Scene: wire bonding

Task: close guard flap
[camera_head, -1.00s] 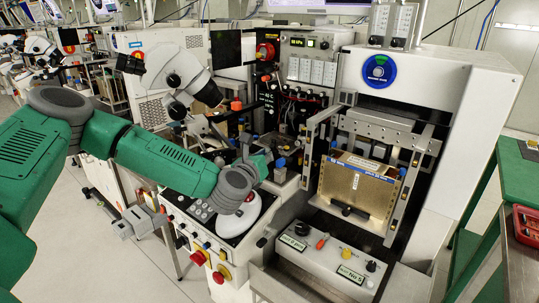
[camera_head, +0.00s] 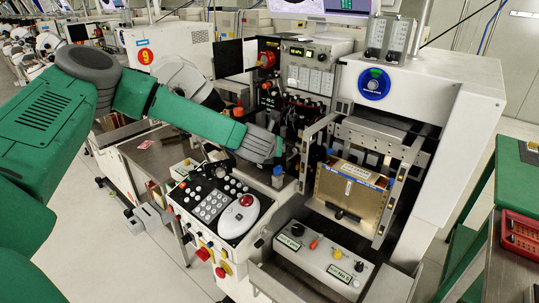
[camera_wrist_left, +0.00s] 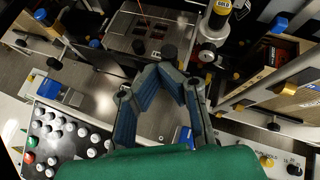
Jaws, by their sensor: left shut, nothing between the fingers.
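My left gripper (camera_wrist_left: 168,72) shows in the left wrist view with its blue-padded fingers shut and nothing between them. It is over the bonder's work area. In the head view my green left arm reaches in from the left, and its grey wrist end is beside the machine's middle, left of the gold box (camera_head: 352,188). The fingers are mostly hidden there. A metal frame (camera_head: 402,190) stands around the gold box; I cannot tell for certain which part is the guard flap. My right gripper is in neither view.
A console (camera_head: 215,205) with keys and a white mouse-like device is below my left arm. A grey switch panel (camera_head: 322,262) sits below the gold box. A tall white housing (camera_head: 440,90) stands at right, and a red crate (camera_head: 520,232) at the far right.

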